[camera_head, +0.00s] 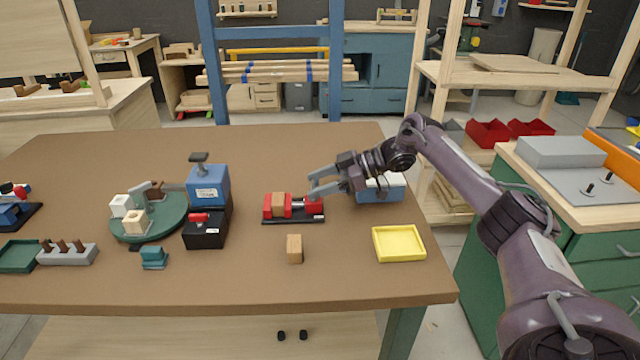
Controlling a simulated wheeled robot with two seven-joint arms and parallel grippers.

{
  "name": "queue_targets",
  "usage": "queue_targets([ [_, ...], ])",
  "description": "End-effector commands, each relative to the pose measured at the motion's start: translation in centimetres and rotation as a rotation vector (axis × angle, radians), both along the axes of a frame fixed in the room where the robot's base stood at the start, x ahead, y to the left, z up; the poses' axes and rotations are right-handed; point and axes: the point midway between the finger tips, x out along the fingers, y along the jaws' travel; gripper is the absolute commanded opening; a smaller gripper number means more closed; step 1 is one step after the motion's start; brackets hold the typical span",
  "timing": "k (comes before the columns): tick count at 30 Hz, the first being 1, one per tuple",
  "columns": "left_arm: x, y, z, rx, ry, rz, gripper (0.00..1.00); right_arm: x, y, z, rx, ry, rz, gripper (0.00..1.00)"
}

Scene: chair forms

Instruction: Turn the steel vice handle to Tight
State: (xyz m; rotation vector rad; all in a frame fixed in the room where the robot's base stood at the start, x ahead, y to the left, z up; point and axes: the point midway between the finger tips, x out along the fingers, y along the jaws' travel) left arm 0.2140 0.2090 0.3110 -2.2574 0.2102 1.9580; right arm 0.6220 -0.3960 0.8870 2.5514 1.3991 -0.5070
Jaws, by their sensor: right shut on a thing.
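A small red vice (313,208) on a dark base stands at the middle of the brown table. A wooden block (278,204) sits between its red jaws. Its steel screw shows between the red parts; the handle at its right end is mostly hidden by my fingers. My right gripper (314,189) reaches in from the right and is shut at the vice's right end, on what appears to be the steel handle. I cannot read any Tight marking. My left gripper is not in view.
A blue and white box (381,190) stands close behind my right gripper. A yellow tray (398,244) and a small wooden block (294,249) lie in front. A blue and black machine (207,207) and a green round base (170,226) stand left. The table's back middle is clear.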

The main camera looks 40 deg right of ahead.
Motion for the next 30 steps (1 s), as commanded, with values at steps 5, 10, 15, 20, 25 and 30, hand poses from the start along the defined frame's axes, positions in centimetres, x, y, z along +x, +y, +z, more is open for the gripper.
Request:
queue_targets([
  [5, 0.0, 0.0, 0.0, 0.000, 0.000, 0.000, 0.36, 0.1, 0.1, 0.0, 0.001, -0.002, 0.002, 0.62],
  [10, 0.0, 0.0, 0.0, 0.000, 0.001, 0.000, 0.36, 0.0, 0.1, 0.0, 0.000, -0.001, 0.000, 0.76],
  [15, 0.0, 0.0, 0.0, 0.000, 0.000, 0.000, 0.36, 0.0, 0.0, 0.0, 0.001, -0.001, 0.000, 0.76],
  [20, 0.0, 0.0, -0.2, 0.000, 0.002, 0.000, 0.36, -0.4, -0.7, 0.3, -0.001, -0.001, -0.001, 0.76],
  [25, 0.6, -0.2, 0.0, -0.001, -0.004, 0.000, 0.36, -1.8, -3.0, 1.5, -0.001, -0.003, -0.003, 0.76],
  [30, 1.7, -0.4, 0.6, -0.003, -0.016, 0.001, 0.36, -3.0, -5.0, 2.5, -0.001, -0.002, 0.000, 0.76],
])
